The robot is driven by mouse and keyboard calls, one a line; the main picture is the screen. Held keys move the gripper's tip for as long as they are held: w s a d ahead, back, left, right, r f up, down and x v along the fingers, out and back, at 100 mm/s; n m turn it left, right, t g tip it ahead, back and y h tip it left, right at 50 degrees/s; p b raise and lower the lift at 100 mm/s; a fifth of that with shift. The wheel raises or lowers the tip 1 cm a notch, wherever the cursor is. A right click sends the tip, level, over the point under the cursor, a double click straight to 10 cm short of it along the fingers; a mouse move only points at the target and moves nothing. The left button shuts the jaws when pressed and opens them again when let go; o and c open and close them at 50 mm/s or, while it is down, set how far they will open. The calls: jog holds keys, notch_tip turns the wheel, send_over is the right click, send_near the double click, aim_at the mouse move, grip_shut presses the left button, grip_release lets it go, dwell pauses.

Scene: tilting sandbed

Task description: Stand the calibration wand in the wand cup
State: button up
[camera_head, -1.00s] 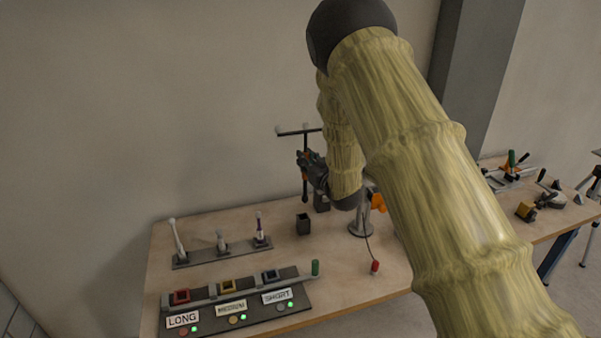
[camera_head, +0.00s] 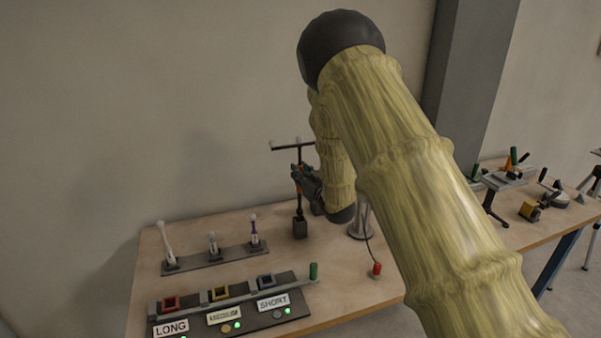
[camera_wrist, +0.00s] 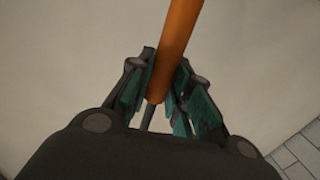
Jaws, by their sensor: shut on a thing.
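The calibration wand is a dark T-shaped rod (camera_head: 299,157) with light knobs on its crossbar and an orange grip (camera_wrist: 178,45) that fills the upper middle of the wrist view. My gripper (camera_head: 300,175) is shut on the orange grip; its teal-padded fingers (camera_wrist: 164,88) lie on both sides of it. The wand is about upright, crossbar on top. The wand cup (camera_head: 299,230) is a small dark square box on the table below the gripper. The wand's lower end meets the cup's mouth in the head view; whether it is inside or just above, I cannot tell.
A rack of upright probes (camera_head: 213,257) and a labelled panel (camera_head: 232,310) lie to the left and front. A red-topped piece (camera_head: 376,269) sits at the right.

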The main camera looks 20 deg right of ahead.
jog(key=shift+f+b, duration=1.95)
jog(key=shift+f, duration=2.1)
jog(key=o, duration=1)
jog(key=shift+s, duration=0.15)
